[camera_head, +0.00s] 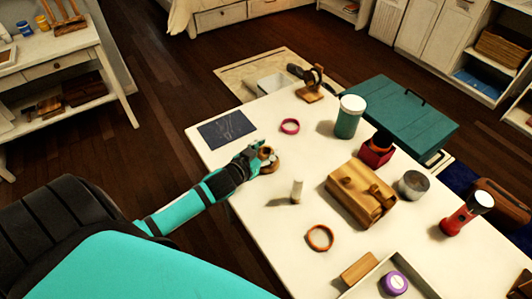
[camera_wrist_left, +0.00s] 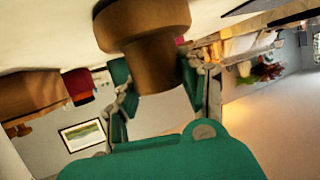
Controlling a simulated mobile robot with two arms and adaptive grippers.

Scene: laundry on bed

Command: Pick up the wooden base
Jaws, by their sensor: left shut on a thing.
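The wooden base (camera_head: 270,164) is a small round brown piece at the left part of the white table. In the left wrist view the wooden base (camera_wrist_left: 150,60) is large, with a wide disc and a narrower stem. My left gripper (camera_head: 261,158) is shut on it, and in the left wrist view the fingers (camera_wrist_left: 157,80) sit on both sides of the stem. The wide end is close to the table surface; I cannot tell if it touches. My right gripper is not in view.
On the white table (camera_head: 240,205), a dark flat sheet (camera_head: 226,129) and a pink ring (camera_head: 290,126) lie beyond my gripper. A pale cylinder (camera_head: 296,191) and a wooden box (camera_head: 361,195) stand to the right. An orange ring (camera_head: 319,238) lies nearer the front.

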